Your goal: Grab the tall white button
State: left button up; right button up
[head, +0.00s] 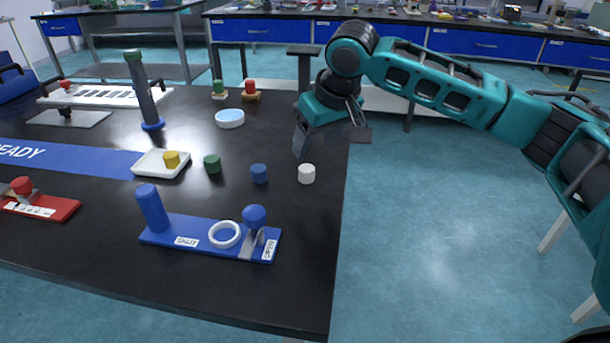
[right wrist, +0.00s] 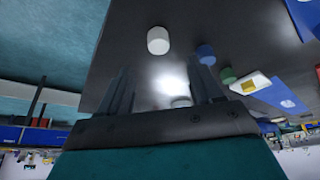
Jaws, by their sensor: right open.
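The white button (head: 306,174) is a small upright white cylinder on the black table near its right edge. It also shows in the right wrist view (right wrist: 158,41), beyond the fingertips and roughly between their lines. My right gripper (head: 301,146) is above the table, behind the white button in the head view, fingers pointing down. In the right wrist view its two fingers (right wrist: 166,76) are spread apart with nothing between them. It does not touch the button. My left gripper is not in view.
A blue cylinder (head: 259,174) and a green cylinder (head: 212,164) stand left of the white button. A white tray (head: 143,172) holds a yellow cylinder (head: 171,159). A blue panel (head: 187,245) with a knob and white ring lies in front. The table edge is just right.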

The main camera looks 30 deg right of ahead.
aim_at(307, 168)
jog(key=x, duration=0.3)
jog(key=shift+b, duration=0.3)
jog(key=b+x, duration=0.1)
jog(key=x, duration=0.3)
jog(key=shift+d+f+b, duration=0.1)
jog(key=shift+f+b, duration=0.15)
jog(key=shift+b, duration=0.15)
jog(key=shift+w+f, duration=0.2)
jog(key=shift+f, duration=0.15)
jog(key=shift+c, duration=1.4)
jog(key=c, duration=0.8)
jog(key=shift+r, duration=0.1)
